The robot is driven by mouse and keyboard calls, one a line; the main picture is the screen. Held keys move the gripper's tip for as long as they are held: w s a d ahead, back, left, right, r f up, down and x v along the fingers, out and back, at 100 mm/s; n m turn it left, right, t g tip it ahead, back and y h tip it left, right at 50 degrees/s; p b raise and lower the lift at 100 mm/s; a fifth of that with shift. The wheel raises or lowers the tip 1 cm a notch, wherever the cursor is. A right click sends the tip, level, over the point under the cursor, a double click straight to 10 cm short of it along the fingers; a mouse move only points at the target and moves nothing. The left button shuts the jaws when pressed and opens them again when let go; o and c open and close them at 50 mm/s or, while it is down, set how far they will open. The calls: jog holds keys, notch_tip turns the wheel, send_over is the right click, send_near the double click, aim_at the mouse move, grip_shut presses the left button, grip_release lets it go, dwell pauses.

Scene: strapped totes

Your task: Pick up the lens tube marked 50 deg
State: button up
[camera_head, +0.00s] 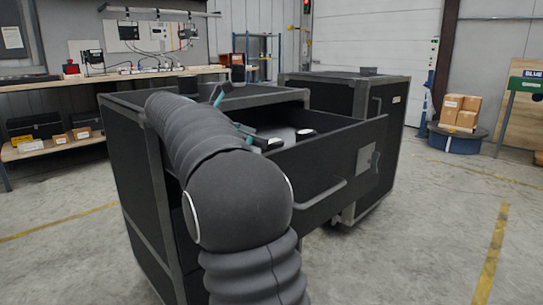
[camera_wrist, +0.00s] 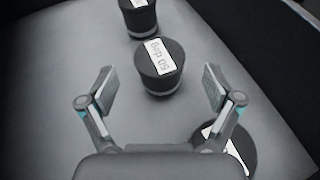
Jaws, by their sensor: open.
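In the wrist view, the lens tube marked 50 deg (camera_wrist: 160,82) is a short black cylinder with a pale band near its base. It stands upright on the grey drawer floor, its white label upside down in the picture. My gripper (camera_wrist: 159,92) is open and empty, with one finger on each side of the tube in the picture and a gap on both sides. I cannot tell how far above the tube the fingers are. In the head view, my arm hides most of the gripper and I cannot pick out the marked tube.
A second labelled black tube (camera_wrist: 138,18) stands just beyond, cut off by the frame. A third (camera_wrist: 240,143) is at lower right, partly behind my right finger. The tubes are in an open drawer (camera_head: 335,165) of a black cabinet (camera_head: 135,180); its dark walls (camera_wrist: 275,50) are close.

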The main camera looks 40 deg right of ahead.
aim_at(272, 141)
jog(key=b+x, duration=0.1)
jog(key=x, duration=0.4)
jog(key=shift+f, duration=0.25)
jog(key=shift+c, duration=0.2)
jog(key=c, duration=1.4)
jog(key=shift+r, duration=0.1)
jog(key=shift+c, duration=0.2)
